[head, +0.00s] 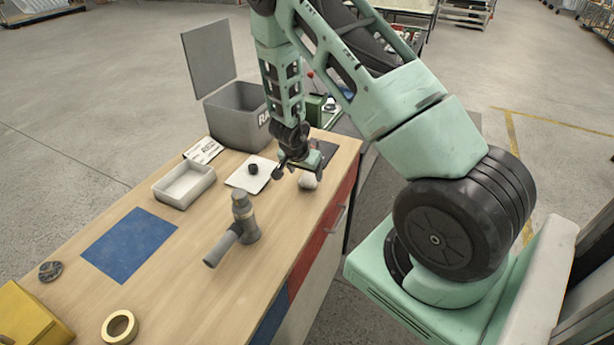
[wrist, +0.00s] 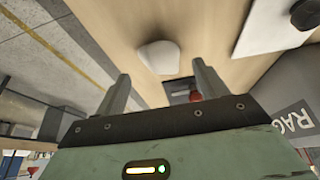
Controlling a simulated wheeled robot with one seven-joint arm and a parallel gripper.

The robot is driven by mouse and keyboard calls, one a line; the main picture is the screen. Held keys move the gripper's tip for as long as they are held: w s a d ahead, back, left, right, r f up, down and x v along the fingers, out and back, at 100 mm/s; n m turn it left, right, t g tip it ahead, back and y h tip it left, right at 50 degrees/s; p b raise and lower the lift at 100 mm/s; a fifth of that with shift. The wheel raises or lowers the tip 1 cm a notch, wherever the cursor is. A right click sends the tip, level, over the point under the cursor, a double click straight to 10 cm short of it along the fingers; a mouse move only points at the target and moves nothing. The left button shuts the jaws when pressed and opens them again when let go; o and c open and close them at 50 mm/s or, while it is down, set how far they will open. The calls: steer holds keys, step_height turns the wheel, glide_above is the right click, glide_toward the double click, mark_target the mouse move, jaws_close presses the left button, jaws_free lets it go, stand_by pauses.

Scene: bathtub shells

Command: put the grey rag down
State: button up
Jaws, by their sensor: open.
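A pale, rounded lump (head: 308,181), likely the grey rag though it looks nearly white, lies on the wooden bench top near its right edge. It also shows in the wrist view (wrist: 160,57), just beyond my fingertips. My gripper (head: 298,170) is close by the lump in the head view. In the wrist view my two fingers (wrist: 160,74) are spread apart with nothing held between them. A grey bin (head: 238,116) with its lid raised and partly visible lettering "RAG" stands at the bench's far end; its inside is mostly hidden.
A white sheet (head: 241,182) with a small black part lies left of my gripper, beside a white tray (head: 176,194). A grey pipe fitting (head: 242,220) stands nearer. A blue mat (head: 128,245) and tape roll (head: 119,327) lie farther left. Bare wood surrounds them.

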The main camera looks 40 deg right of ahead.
steer(key=a+r+n+t+y+p, duration=0.1)
steer(key=a+r+n+y+p, duration=0.15)
steer(key=a+r, duration=0.6)
steer(key=a+r+n+t+y+p, duration=0.1)
steer(key=a+r+n+y, duration=0.15)
steer(key=a+r, duration=0.65)
steer(key=s+a+r+n+g+y, duration=0.1)
steer(key=s+a+r+n, duration=0.15)
steer(key=a, duration=0.45)
steer(key=s+a+r+n+y, duration=0.1)
steer(key=s+a+n+y, duration=0.2)
steer(key=a, duration=0.5)
steer(key=s+a+r+n+g+h, duration=0.1)
steer(key=s+r+n, duration=0.3)
steer(key=s, duration=0.6)
steer(key=s+a+r+n+g+h, duration=0.1)
steer(key=s+a+r+n+h, duration=0.1)
steer(key=s+n, duration=0.5)
steer(key=s+r+h, duration=0.1)
steer(key=s+r, duration=0.1)
steer(key=s, duration=0.1)
steer(key=shift+s+a, duration=0.25)
steer(key=shift+s, duration=0.05)
steer(key=shift+b, duration=0.3)
step_height(320, 180, down, 13)
steer(key=b, duration=1.3)
